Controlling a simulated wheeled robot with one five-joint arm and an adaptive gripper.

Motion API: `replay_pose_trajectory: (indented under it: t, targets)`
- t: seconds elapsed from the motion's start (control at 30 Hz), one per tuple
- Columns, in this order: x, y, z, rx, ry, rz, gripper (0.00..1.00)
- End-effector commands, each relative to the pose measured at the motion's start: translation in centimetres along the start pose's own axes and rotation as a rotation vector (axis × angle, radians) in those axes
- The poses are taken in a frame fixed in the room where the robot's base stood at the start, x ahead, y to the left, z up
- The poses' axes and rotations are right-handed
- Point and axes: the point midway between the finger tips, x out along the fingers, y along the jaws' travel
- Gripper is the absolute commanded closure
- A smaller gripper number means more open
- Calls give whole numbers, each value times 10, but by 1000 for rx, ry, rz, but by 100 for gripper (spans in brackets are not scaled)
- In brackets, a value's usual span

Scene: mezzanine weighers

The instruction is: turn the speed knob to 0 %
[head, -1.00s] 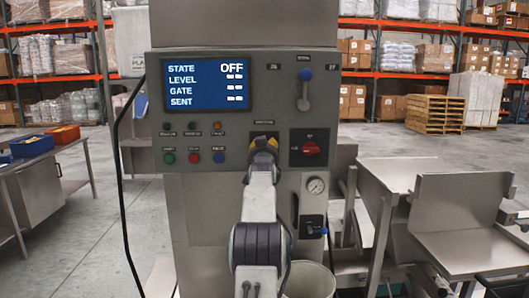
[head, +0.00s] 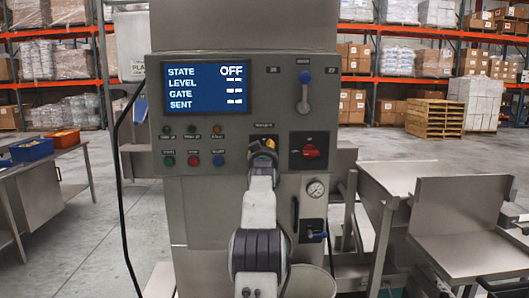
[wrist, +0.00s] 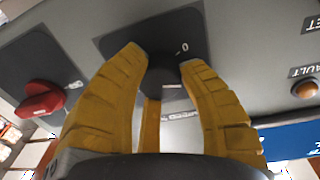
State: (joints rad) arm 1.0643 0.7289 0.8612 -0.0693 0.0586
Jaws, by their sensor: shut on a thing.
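The control panel (head: 240,110) stands in front of me. My gripper (head: 262,146) is at the panel's lower middle, under a small label, and covers most of the speed knob there. In the wrist view my gripper (wrist: 160,60) has its yellow fingers shut around the dark speed knob (wrist: 166,78). The knob sits on a dark plate (wrist: 190,30) with a "0" mark close to the right fingertip. The knob's pointer is hidden, so its setting cannot be read.
A red rotary switch (head: 311,151) is just right of my gripper, also in the wrist view (wrist: 40,98). Coloured buttons (head: 194,160) sit to its left. The screen (head: 205,84) reads STATE OFF. A blue-tipped lever (head: 304,92) is above right.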

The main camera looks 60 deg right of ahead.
Motion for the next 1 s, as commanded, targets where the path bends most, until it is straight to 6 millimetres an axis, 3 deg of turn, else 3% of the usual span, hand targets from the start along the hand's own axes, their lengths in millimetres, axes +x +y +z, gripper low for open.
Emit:
replay_pose_trajectory:
  t: [0.07,0.1,0.37,0.77,1.0]
  targets:
    - [-1,-2,-8,1,18,-3,95]
    - [-1,-2,-8,1,18,-3,61]
    - [-1,-2,-5,2,10,-2,38]
    - [-2,-1,-2,2,3,-1,36]
    - [-15,-1,-3,2,4,-1,36]
